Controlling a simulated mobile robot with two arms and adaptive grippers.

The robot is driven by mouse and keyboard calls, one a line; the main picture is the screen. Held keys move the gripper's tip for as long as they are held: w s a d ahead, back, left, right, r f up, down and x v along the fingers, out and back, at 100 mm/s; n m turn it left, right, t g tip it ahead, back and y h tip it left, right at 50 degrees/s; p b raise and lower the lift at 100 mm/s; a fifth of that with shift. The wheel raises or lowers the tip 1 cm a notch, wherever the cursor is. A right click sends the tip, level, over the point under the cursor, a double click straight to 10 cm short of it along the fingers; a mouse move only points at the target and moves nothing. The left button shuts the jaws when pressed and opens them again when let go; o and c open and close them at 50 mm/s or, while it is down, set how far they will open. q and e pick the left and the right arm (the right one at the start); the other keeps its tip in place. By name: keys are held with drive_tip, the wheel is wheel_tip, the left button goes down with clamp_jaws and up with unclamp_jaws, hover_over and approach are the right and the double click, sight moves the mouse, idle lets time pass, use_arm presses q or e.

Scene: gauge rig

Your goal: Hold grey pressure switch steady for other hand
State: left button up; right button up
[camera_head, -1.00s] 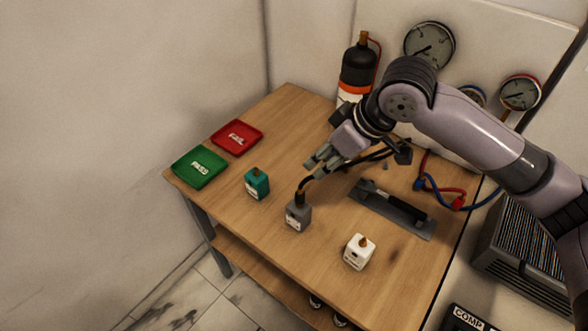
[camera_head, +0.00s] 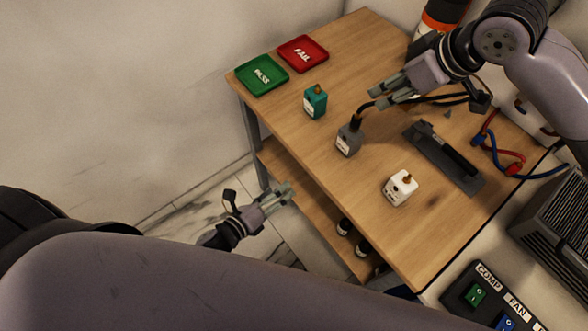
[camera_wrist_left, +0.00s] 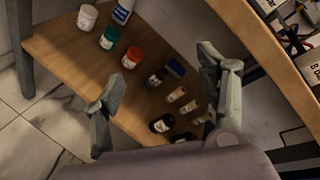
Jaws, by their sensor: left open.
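The grey pressure switch (camera_head: 348,141) stands upright on the wooden table in the head view, with a black hose running from its top up towards the right. My right gripper (camera_head: 376,96) is above and behind the switch, close to the hose; its fingers look apart, and I see nothing between them. My left gripper (camera_head: 289,193) is open and empty, off the table's front edge, below and left of the switch. In the left wrist view the open left fingers (camera_wrist_left: 160,72) frame the lower shelf; the switch is not seen there.
A teal switch (camera_head: 315,101) and a white switch (camera_head: 400,187) flank the grey one. Green PASS (camera_head: 262,88) and red FAIL (camera_head: 323,54) trays lie at the back left. A dark grey fixture (camera_head: 472,180) is at right. Several bottles stand on the lower shelf (camera_wrist_left: 58,52).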

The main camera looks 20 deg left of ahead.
sight(344, 139)
use_arm(q)
drive_tip(key=d+r+m+t+h, duration=0.1)
drive_tip(key=d+r+m+h, duration=0.2)
drive_tip(key=r+m, duration=0.45)
drive_tip(key=d+r+m+h, duration=0.2)
drive_tip(key=d+r+m, duration=0.1)
drive_tip(key=r+m, duration=0.4)
drive_tip(key=shift+n, duration=0.75)
drive_tip(key=x, duration=1.7)
drive_tip(key=shift+w+a+r, duration=0.2)
drive_tip(key=shift+w+a, duration=0.05)
drive_tip(key=shift+w, duration=0.05)
drive_tip(key=c, duration=1.5)
